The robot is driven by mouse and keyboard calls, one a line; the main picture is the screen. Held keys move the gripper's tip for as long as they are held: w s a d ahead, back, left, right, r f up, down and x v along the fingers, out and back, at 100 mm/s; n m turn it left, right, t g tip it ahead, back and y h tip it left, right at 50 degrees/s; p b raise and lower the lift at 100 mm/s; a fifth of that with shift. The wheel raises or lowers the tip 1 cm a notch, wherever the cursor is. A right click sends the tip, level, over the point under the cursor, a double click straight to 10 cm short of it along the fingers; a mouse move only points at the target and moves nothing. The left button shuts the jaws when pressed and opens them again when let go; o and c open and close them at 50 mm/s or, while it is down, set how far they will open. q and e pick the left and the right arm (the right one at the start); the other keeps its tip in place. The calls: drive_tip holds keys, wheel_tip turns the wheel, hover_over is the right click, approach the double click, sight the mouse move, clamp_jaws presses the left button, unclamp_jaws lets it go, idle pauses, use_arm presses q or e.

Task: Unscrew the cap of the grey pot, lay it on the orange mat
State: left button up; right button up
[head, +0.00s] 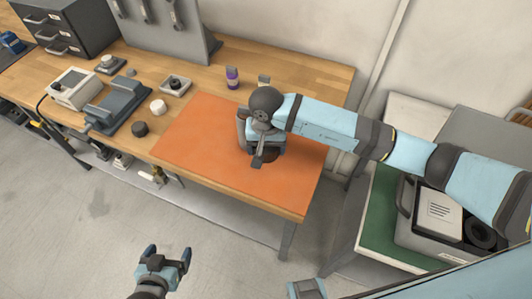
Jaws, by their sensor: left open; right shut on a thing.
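The orange mat (195,142) lies flat on the wooden workbench, near its right end. My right gripper (258,163) reaches in from the right and is low over the right half of the mat. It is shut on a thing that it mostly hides. A dark rounded part (272,155) shows under and beside it on the mat. I cannot tell whether this is the pot or its cap, or which of them the jaws hold. My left gripper (168,254) is open and empty, in front of the bench, apart from the mat.
The mat's left half is clear.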

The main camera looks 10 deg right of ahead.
sight(266, 155)
wheel_tip(266, 155, down, 4)
drive_tip(key=shift+f, duration=0.1)
drive_tip(key=shift+f, duration=0.2)
drive_tip(key=o, duration=1)
drive_tip(key=shift+r+p, duration=0.3)
drive_tip(key=shift+p, duration=0.1)
wheel_tip(266, 155, up, 12)
drive_tip(key=shift+f+b, duration=0.15)
drive_tip(key=shift+b, duration=0.95)
